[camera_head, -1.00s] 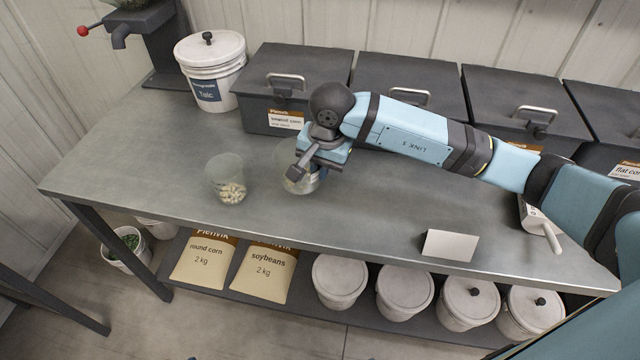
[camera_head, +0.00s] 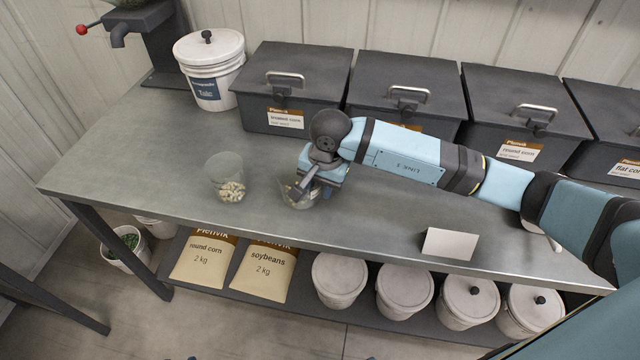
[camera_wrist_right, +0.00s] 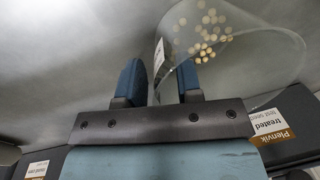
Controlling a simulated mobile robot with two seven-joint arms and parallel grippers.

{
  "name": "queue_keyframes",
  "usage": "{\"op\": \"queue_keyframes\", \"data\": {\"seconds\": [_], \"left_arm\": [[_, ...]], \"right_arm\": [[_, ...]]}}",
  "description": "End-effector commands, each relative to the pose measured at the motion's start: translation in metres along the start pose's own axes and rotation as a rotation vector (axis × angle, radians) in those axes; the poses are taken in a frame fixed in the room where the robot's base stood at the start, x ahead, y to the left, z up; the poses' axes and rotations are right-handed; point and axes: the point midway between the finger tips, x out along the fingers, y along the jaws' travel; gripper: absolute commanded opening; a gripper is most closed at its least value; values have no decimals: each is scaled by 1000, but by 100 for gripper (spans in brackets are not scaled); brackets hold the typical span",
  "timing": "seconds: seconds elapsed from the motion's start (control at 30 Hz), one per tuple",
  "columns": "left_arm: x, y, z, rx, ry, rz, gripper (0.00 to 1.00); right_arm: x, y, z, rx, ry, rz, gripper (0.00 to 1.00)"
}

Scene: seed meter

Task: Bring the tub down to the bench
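The tub (camera_head: 300,198) is a clear cup with pale round seeds in it. My right gripper (camera_head: 303,190) reaches down over its rim and is shut on it. In the right wrist view, the tub (camera_wrist_right: 250,60) lies beyond and right of the fingers (camera_wrist_right: 162,82); its near wall and a white label sit between them. The tub looks tilted in the right wrist view. I cannot tell whether its base touches the grey bench (camera_head: 130,165). My left gripper is out of view.
A second clear cup with pale seeds (camera_head: 229,180) stands close by on the left. Dark lidded bins (camera_head: 295,85) line the back, with a white talc bucket (camera_head: 209,65). A white card (camera_head: 450,243) stands near the front edge. Bench left of the cups is clear.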

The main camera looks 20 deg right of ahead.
Motion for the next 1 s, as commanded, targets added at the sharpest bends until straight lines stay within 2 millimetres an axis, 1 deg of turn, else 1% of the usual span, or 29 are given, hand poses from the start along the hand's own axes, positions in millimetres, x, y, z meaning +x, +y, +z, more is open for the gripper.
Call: {"op": "queue_keyframes", "data": {"seconds": [0.23,0.37,0.47,0.7,0.8,0.9,1.0], "left_arm": [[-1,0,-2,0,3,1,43],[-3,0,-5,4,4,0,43],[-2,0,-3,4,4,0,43],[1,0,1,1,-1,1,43],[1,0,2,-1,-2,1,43],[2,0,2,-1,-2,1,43],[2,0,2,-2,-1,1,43]], "right_arm": [[-1,0,0,0,0,0,32],[-7,-1,0,-1,1,-1,32],[-22,-2,-1,-1,4,-4,32],[-74,-1,-1,-1,5,-4,32],[-94,-1,-1,-1,4,-3,32],[-108,-1,0,-1,3,-2,32],[-118,-1,0,-1,2,-1,32]]}}
